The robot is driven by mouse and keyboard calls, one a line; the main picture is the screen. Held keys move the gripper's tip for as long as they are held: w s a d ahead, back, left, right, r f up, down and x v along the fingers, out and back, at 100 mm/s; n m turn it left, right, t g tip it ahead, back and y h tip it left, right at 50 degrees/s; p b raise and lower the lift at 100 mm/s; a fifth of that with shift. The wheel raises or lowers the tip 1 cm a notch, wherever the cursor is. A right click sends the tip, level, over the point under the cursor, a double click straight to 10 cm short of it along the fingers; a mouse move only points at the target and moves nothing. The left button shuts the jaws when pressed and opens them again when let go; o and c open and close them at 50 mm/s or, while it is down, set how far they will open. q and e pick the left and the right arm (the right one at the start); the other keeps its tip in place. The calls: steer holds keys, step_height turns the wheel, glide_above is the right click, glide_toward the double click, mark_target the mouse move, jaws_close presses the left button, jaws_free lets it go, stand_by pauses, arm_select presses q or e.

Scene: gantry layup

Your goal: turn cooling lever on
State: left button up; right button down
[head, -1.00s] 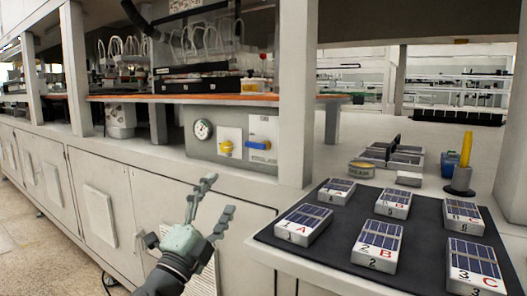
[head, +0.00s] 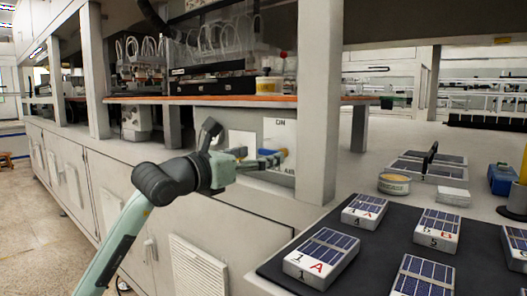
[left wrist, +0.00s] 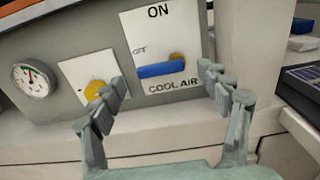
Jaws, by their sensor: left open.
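The blue cooling lever (left wrist: 160,70) lies roughly level on a white plate (left wrist: 190,30) marked ON at the top, OFF at the left and COOL AIR below. Its handle points left, just under the OFF mark. In the head view the lever (head: 283,153) is partly hidden by my left gripper (head: 262,157). My left gripper is open in the left wrist view (left wrist: 162,79), with one finger to the left of the handle and the other to the right. I see no clear contact. My right gripper is not in view.
A yellow knob (left wrist: 97,90) and a round gauge (left wrist: 30,80) sit left of the lever plate. A shelf with an orange edge (head: 200,100) runs above, and a pale post (head: 318,110) stands right. A black mat (head: 275,265) holds several solar-panel blocks.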

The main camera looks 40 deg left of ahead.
arm_select(q)
steer(key=shift+w+d, duration=0.1)
steer(key=shift+w, duration=0.95)
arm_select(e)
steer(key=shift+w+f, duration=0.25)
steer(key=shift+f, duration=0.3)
arm_select(q)
steer(key=shift+c, duration=0.4)
steer(key=c, duration=1.1)
